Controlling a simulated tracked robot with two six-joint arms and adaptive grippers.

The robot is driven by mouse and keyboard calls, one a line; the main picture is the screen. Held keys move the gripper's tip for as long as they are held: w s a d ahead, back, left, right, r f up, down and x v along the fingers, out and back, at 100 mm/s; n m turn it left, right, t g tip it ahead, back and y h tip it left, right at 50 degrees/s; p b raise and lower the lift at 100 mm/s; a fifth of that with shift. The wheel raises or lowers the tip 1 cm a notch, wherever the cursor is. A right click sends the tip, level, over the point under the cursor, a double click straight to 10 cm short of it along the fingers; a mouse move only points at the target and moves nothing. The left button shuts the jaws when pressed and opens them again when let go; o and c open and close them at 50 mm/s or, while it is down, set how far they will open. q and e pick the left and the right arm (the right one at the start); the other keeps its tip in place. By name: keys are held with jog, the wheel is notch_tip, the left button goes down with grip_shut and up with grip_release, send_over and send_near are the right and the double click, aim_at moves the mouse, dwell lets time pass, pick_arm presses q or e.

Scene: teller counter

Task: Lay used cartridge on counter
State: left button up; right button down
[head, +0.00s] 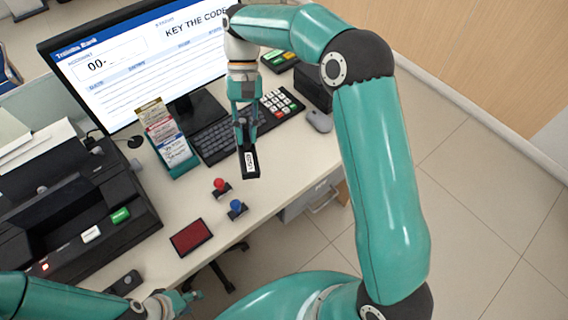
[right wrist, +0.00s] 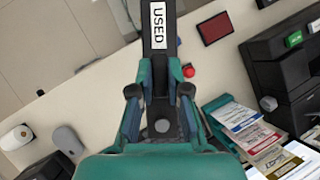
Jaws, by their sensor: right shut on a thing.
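The used cartridge (head: 250,163) is a slim black block with a white label. In the right wrist view the label on the cartridge (right wrist: 158,28) reads USED. My right gripper (head: 246,136) is shut on one end of it and holds it above the counter (head: 183,205), to the right of the card rack. The right wrist view shows both fingers of the right gripper (right wrist: 160,82) against its sides. Whether the cartridge touches the counter cannot be told. My left gripper (head: 180,303) is at the counter's front edge, low in the head view; its jaw opening is unclear.
A black printer (head: 125,185) stands at the left. A card rack (head: 172,150), keyboard (head: 215,142), keypad (head: 279,105) and mouse (head: 319,121) are near the monitor (head: 130,65). Red (head: 220,186) and blue (head: 236,208) stamps and a red pad (head: 191,237) lie in front. Bare counter shows between them.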

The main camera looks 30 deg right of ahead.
jog(key=shift+s, duration=0.1)
jog(key=shift+d+f+m+b, duration=0.15)
jog(key=shift+d+m+b, duration=0.05)
jog(key=shift+m+b, duration=0.2)
jog(key=w+d+f+m+t+b, duration=0.1)
jog(key=d+m+t+b, duration=0.5)
jog(key=m, duration=0.7)
jog(key=w+d+f+m+t+b, duration=0.1)
jog(key=d+m+t+b, duration=0.55)
jog(key=m, duration=0.65)
jog(key=shift+g+h, duration=0.5)
jog(key=shift+g, duration=0.35)
jog(key=f+b, duration=0.1)
jog(key=f, duration=0.5)
jog(key=f+b, duration=0.2)
jog(key=f, duration=0.5)
jog(key=a+f+b, duration=0.1)
jog(key=f+b, duration=0.1)
jog(key=f, duration=0.4)
jog(key=shift+f, duration=0.3)
jog(key=c, duration=1.1)
grip_release()
jog(key=shift+s, duration=0.1)
jog(key=shift+c, duration=0.2)
